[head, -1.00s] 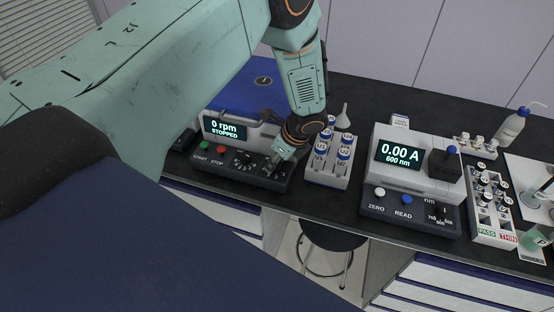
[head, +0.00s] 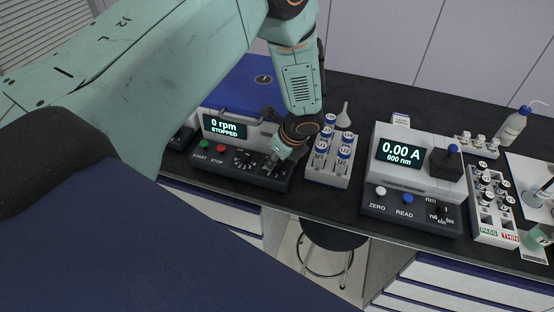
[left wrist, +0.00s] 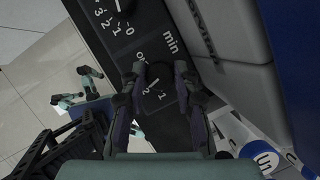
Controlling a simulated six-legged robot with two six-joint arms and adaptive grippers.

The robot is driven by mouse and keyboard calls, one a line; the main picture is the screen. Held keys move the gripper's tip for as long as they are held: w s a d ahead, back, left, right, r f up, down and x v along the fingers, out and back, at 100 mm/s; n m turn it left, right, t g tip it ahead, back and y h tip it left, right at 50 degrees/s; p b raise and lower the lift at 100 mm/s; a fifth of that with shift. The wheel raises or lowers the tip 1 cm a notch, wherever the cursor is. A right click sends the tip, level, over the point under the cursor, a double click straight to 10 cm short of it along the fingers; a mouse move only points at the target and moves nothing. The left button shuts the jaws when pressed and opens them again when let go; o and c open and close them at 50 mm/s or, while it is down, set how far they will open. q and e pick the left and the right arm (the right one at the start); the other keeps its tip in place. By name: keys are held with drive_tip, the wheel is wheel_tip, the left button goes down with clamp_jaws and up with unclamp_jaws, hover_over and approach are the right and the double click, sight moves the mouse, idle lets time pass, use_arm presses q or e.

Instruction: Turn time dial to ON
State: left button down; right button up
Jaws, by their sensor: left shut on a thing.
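The time dial (left wrist: 158,82) is a dark round knob on the centrifuge's black front panel, under the word "min". Marks including "on", "1" and "2" stand around it in the left wrist view. I cannot tell clearly which mark its pointer meets. My left gripper (left wrist: 160,70) is shut on the dial, one finger on each side. In the head view my left gripper (head: 273,163) is at the right end of the panel and hides most of the dial. The centrifuge display (head: 224,127) reads "0 rpm STOPPED". My right gripper is not in view.
A second, numbered dial (head: 243,158), a red STOP button (head: 221,149) and a green START button (head: 203,145) are left of my gripper. A rack of blue-capped tubes (head: 330,178) stands close to the right. A photometer (head: 415,175) is farther right.

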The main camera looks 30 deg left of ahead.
use_arm(q)
drive_tip(key=shift+f+m+t+b, duration=0.1)
drive_tip(key=shift+m+t+b, duration=0.4)
drive_tip(key=shift+m, duration=0.4)
drive_tip(key=m+t+b, duration=0.1)
drive_tip(key=m+b, duration=0.2)
drive_tip(key=m+h+b, duration=0.1)
drive_tip(key=m+b, duration=0.2)
drive_tip(key=shift+s+a+t+h+b, duration=0.1)
drive_tip(key=shift+t+h+b, duration=0.2)
drive_tip(key=shift+t+b, duration=0.1)
drive_tip(key=shift+m+h+b, duration=0.3)
drive_tip(key=shift+m+b, duration=0.25)
drive_tip(key=shift+m, duration=0.55)
drive_tip(key=m, duration=0.2)
drive_tip(key=shift+a+m+t+h, duration=0.1)
drive_tip(key=shift+m+t+h, duration=0.2)
drive_tip(key=shift+h, duration=0.1)
drive_tip(key=shift+r+m+h+p, duration=0.2)
drive_tip(key=shift+m+h+p, duration=0.45)
drive_tip(key=shift+m, duration=1.25)
drive_tip(key=c, duration=1.3)
unclamp_jaws()
drive_tip(key=shift+h, duration=0.25)
